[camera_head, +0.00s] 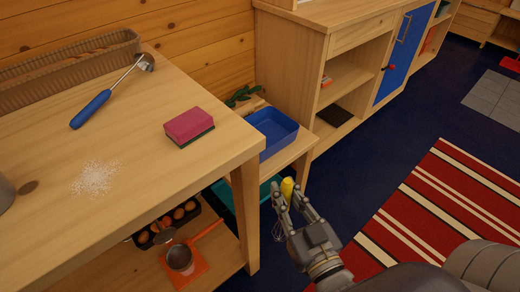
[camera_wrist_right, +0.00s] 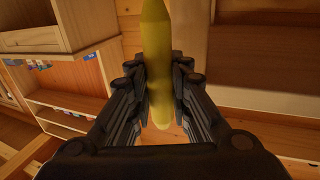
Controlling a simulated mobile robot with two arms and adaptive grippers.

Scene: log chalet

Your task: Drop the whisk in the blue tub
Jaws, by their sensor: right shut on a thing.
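The whisk (camera_head: 287,187) has a yellow handle, and thin wire loops show faintly below it, left of my right gripper. My right gripper (camera_head: 289,198) is shut on the yellow handle. In the right wrist view the handle (camera_wrist_right: 157,60) stands upright between the two fingers (camera_wrist_right: 160,95); the wire end is not visible there. The blue tub (camera_head: 282,124) is an open rectangular box on a low wooden bench, beyond the gripper in the head view and slightly to its left. The gripper and whisk are apart from it. My left gripper is not in view.
A wooden table (camera_head: 100,215) at left holds a blue-handled ladle (camera_head: 92,108), a pink sponge (camera_head: 189,125), white grains and a wicker basket (camera_head: 70,70). Its lower shelf holds eggs and an orange-handled pan (camera_head: 180,258). A teal container (camera_head: 268,190) is under the bench. A cabinet stands behind.

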